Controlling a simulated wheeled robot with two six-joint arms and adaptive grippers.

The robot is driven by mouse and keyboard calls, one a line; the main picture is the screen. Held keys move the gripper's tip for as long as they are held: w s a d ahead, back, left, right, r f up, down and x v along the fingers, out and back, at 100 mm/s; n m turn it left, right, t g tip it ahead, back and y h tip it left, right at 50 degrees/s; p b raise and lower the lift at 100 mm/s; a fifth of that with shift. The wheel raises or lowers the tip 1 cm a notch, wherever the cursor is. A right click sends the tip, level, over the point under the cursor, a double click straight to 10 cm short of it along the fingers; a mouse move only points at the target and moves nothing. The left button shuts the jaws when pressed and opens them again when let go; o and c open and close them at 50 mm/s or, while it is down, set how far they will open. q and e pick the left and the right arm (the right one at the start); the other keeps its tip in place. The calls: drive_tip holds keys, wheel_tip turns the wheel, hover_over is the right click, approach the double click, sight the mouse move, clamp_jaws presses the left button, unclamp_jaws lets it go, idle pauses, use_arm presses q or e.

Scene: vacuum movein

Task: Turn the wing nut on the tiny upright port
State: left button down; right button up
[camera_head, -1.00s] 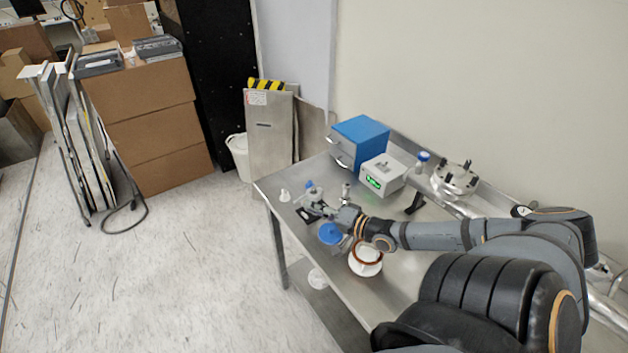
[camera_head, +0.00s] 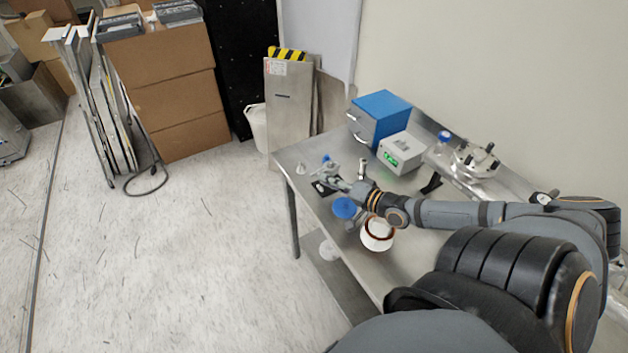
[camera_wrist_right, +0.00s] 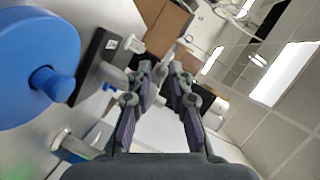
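My right gripper (camera_head: 328,182) reaches over the metal table among small vacuum parts. In the right wrist view its two fingers (camera_wrist_right: 161,66) are apart, with no object visibly held between them. A pale metal fitting (camera_wrist_right: 113,76) stands beside the picture-left finger, partly hidden by it. In the head view a small upright metal part (camera_head: 362,170) stands just behind the gripper, and a small pale cone-shaped part (camera_head: 301,169) stands near the table's left corner. I cannot tell which is the tiny port, and no wing nut can be made out. My left gripper is not in view.
A blue-lidded part (camera_head: 345,208) and a white round part with a copper-coloured ring (camera_head: 378,238) stand close to my right forearm. A blue box (camera_head: 380,118) and a white unit with a green display (camera_head: 400,152) are behind.

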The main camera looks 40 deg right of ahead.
drive_tip(key=shift+r+n+g+h+p, duration=0.3)
drive_tip(key=shift+n+h+p, duration=0.2)
drive_tip(key=shift+n+p, duration=0.5)
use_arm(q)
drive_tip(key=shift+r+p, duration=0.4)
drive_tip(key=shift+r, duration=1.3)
use_arm(e)
drive_tip(key=shift+a+f+n+g+h, duration=0.15)
drive_tip(key=shift+n+g+h, duration=0.2)
drive_tip(key=shift+n, duration=0.55)
